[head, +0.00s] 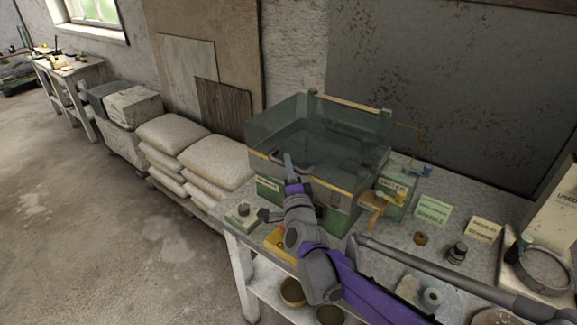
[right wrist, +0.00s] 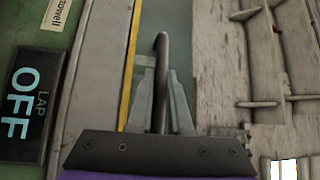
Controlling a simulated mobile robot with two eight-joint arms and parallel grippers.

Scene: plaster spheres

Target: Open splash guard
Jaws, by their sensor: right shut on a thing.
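The splash guard (head: 272,126) is a clear, greenish, box-shaped cover on the green machine (head: 335,222) on the workbench. A yellow strip runs along its lower front edge. I cannot tell how far it is raised. My right gripper (head: 289,162) is at the guard's front, partly hiding it. In the right wrist view my right gripper (right wrist: 160,95) is shut on a dark, bent handle (right wrist: 161,44), which stands between its grey fingers beside the yellow strip (right wrist: 130,65). My left gripper is not in view.
A sign reading "OFF LAP" (right wrist: 24,105) is on the green panel left of the gripper. Green and cream cards (head: 432,211), small parts and a metal bowl (head: 542,268) crowd the right of the bench. Stacked sacks (head: 215,160) lie left of it. The floor at left is clear.

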